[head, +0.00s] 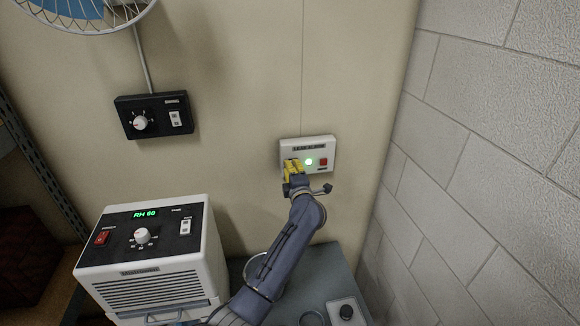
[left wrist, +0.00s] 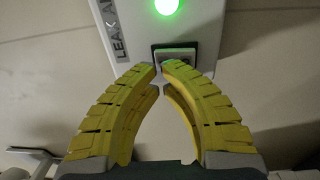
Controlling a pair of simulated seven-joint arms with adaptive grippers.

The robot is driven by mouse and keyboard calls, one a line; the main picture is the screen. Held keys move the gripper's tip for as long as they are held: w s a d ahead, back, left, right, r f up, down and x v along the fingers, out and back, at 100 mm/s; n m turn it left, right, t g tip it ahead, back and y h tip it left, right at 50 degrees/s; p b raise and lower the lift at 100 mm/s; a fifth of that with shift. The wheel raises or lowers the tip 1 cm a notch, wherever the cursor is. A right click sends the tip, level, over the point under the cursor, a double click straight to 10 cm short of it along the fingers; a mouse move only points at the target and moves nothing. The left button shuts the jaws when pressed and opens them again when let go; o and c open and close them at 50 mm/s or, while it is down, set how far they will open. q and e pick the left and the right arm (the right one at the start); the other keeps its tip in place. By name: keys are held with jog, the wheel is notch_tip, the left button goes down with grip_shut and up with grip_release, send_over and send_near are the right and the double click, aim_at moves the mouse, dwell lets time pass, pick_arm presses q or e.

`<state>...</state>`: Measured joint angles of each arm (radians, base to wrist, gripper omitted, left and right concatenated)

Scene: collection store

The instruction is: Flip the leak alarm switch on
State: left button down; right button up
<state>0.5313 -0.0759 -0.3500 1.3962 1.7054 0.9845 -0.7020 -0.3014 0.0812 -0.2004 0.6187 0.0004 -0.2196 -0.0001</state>
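In the left wrist view the lit lamp (left wrist: 166,6) is at the top, beside the box's lettering. The alarm switch (left wrist: 189,47), in a dark frame, sits just beyond my fingertips and is partly hidden by them; the head view hides it behind the gripper. My left gripper (head: 290,168) has its yellow fingertips (left wrist: 158,71) together, with nothing held between them. They are at the switch; I cannot tell whether they touch. My right gripper is not in view.
A white dehumidifier-like unit (head: 150,272) with an RH 60 display stands at lower left. A black control box (head: 154,115) hangs on the wall, below a fan (head: 85,12). A grey block wall (head: 490,140) is at right. A grey surface (head: 335,272) lies below the alarm.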

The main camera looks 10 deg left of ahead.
pick_arm(q)
jog(key=v, duration=1)
jog(key=shift+s+d+f, duration=0.2)
jog(key=shift+s+d, duration=0.05)
jog(key=shift+s, duration=0.1)
